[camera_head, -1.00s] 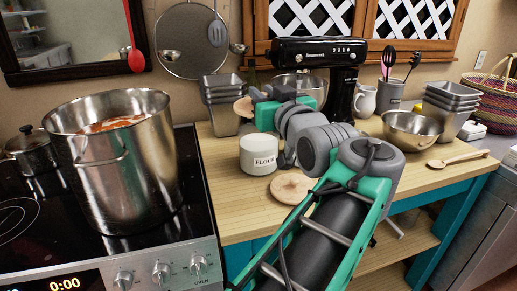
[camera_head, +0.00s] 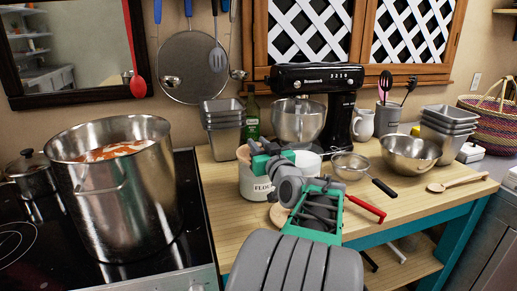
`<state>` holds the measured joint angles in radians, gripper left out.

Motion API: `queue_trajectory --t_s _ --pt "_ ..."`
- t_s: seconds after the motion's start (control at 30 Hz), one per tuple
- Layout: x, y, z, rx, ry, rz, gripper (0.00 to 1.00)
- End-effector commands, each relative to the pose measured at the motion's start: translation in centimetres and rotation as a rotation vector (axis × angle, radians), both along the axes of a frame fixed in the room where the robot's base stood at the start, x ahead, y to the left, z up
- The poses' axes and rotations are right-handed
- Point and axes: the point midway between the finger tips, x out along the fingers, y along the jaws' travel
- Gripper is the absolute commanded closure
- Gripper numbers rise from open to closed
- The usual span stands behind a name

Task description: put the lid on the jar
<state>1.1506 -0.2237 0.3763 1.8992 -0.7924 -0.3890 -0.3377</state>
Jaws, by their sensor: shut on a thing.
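The white jar marked FLOUR (camera_head: 255,188) stands on the wooden counter behind the stove's right edge. My gripper (camera_head: 250,158) is at the jar's top, shut on a round wooden lid (camera_head: 242,156). Only the left part of this lid shows, at the jar's upper left. My arm hides the rest and much of the jar's rim, so I cannot tell whether the lid touches it. A second wooden disc (camera_head: 279,216) lies on the counter in front of the jar, mostly hidden by my arm.
A white rounded thing (camera_head: 309,163) shows just right of my gripper. A sieve (camera_head: 350,166), a red-handled tool (camera_head: 367,208) and a metal bowl (camera_head: 410,153) are to the right. The mixer (camera_head: 317,90) and stacked tins (camera_head: 222,130) stand behind. A large pot (camera_head: 115,195) stands left.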

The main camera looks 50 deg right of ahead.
Motion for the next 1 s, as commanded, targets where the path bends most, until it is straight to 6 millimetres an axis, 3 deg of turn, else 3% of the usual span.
queue_trajectory --t_s 0.07,0.23,0.27,0.5,0.8,1.0 --pt "-0.1 0.0 -1.1 0.000 0.000 -0.001 1.00" --pt "-0.1 0.0 -1.1 -0.001 -0.001 -0.001 1.00" --pt "-0.1 0.0 -1.1 0.000 0.000 -0.001 0.76" --pt "-0.1 0.0 -1.1 0.000 0.000 -0.001 0.57" --pt "-0.4 0.1 -1.0 -0.001 -0.001 -0.002 0.56" --pt "-3.8 1.5 -1.3 -0.003 -0.002 -0.007 0.56"
